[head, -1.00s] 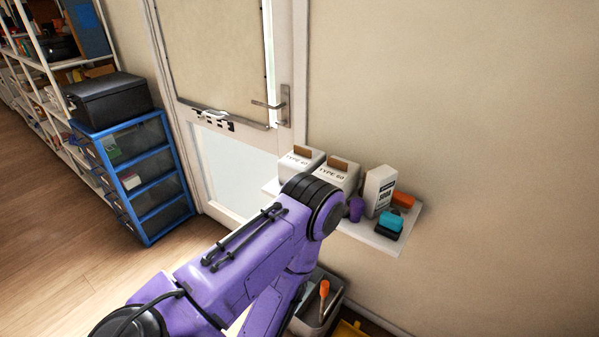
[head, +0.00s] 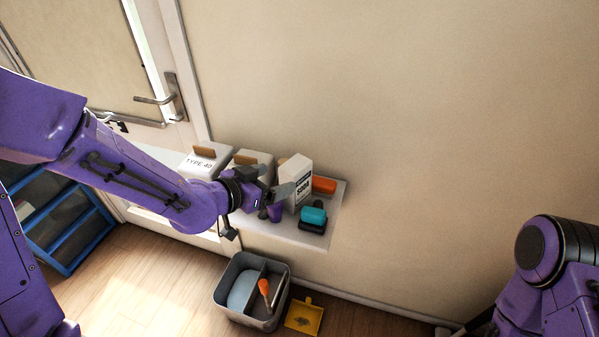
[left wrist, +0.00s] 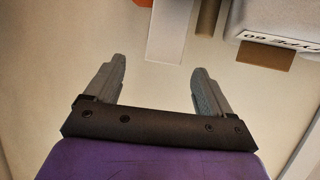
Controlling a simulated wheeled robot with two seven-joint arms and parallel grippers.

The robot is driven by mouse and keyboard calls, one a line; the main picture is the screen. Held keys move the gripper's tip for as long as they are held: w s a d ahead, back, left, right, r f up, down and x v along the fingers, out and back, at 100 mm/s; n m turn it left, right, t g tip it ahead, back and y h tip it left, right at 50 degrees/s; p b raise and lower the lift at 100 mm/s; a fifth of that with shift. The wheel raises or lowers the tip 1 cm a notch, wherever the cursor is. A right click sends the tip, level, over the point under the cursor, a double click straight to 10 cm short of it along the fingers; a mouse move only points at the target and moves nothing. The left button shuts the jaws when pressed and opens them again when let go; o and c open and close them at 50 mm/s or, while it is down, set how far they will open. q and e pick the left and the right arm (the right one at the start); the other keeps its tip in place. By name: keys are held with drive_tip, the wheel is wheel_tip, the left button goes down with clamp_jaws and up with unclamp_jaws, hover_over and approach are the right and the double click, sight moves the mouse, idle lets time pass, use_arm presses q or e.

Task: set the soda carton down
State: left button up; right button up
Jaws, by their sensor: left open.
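The soda carton (head: 299,176), a white box with a dark label, stands upright on the small wall shelf (head: 315,236). My left gripper (head: 278,183) is open beside it, on its left in the head view, and its fingers overlap the carton's edge there. In the left wrist view the pale carton (left wrist: 172,32) shows just past the two spread fingers (left wrist: 160,68), with nothing held between them. My right arm shows at the lower right of the head view, but its gripper is out of sight.
White boxes (head: 203,160) with brown tabs stand left on the shelf. A purple cup (head: 275,212), a teal-and-black item (head: 313,217) and an orange item (head: 324,185) are near the carton. A grey bin (head: 228,291) and yellow dustpan (head: 304,316) are on the floor below.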

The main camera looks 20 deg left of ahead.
sight(296, 169)
use_arm(q)
drive_tip(key=p+x, duration=0.1)
drive_tip(key=x, duration=0.3)
drive_tip(key=p+x, duration=0.1)
drive_tip(key=x, duration=0.3)
drive_tip(key=shift+w+a, duration=0.1)
drive_tip(key=shift+w, duration=0.45)
drive_tip(key=shift+w+d+f, duration=0.15)
drive_tip(key=shift+w+d, duration=0.05)
drive_tip(key=shift+w, duration=0.1)
clamp_jaws()
